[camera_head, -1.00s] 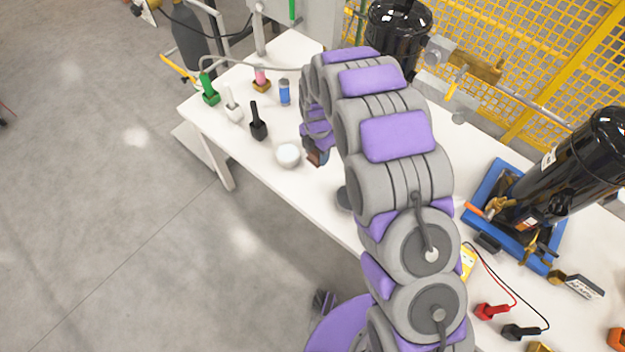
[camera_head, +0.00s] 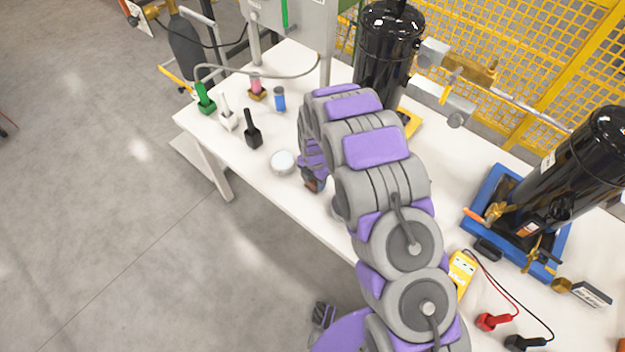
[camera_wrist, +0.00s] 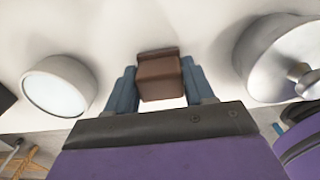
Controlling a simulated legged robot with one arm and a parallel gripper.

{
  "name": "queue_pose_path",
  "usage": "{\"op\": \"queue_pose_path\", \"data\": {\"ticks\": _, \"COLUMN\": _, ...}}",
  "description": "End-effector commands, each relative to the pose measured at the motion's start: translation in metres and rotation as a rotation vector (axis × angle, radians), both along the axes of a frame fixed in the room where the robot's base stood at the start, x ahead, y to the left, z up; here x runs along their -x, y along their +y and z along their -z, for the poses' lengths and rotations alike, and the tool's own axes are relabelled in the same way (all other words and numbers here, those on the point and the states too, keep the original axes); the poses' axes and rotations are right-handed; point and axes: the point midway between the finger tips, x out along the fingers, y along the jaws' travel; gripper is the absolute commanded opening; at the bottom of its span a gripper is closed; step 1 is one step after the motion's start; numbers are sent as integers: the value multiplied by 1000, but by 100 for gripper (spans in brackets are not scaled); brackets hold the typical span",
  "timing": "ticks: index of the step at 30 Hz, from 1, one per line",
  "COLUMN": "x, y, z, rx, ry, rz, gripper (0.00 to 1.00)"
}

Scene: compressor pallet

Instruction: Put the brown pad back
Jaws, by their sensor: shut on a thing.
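The brown pad (camera_wrist: 160,77) is a small block between the two blue-grey fingers of my gripper (camera_wrist: 160,88) in the wrist view. The fingers are shut on its sides, and its far end shows in front of the white table surface. In the head view only a small bit of the brown pad (camera_head: 311,185) shows below my arm, close to the table's front edge. My arm hides most of the gripper there. I cannot tell whether the pad touches the table.
A white round container (camera_head: 282,162) stands left of my gripper; a silver round object (camera_wrist: 285,60) is on its right. Black (camera_head: 252,130), white (camera_head: 228,118) and green (camera_head: 205,100) tools stand farther left.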

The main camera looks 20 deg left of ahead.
Motion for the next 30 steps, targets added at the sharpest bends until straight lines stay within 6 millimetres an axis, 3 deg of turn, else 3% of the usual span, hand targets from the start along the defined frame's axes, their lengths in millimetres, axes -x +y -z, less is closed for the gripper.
{"op": "queue_pose_path", "data": {"ticks": 8, "x": 0, "y": 6, "z": 5, "rx": 8, "ry": 0, "rz": -2, "gripper": 24}}
{"op": "queue_pose_path", "data": {"ticks": 9, "x": 0, "y": 6, "z": 5, "rx": 9, "ry": 0, "rz": -2, "gripper": 57}}
{"op": "queue_pose_path", "data": {"ticks": 16, "x": 0, "y": 4, "z": 3, "rx": 5, "ry": 0, "rz": -1, "gripper": 78}}
{"op": "queue_pose_path", "data": {"ticks": 26, "x": 0, "y": 3, "z": 1, "rx": 4, "ry": -1, "rz": 0, "gripper": 78}}
{"op": "queue_pose_path", "data": {"ticks": 30, "x": -1, "y": 6, "z": -9, "rx": 6, "ry": -2, "rz": -1, "gripper": 78}}
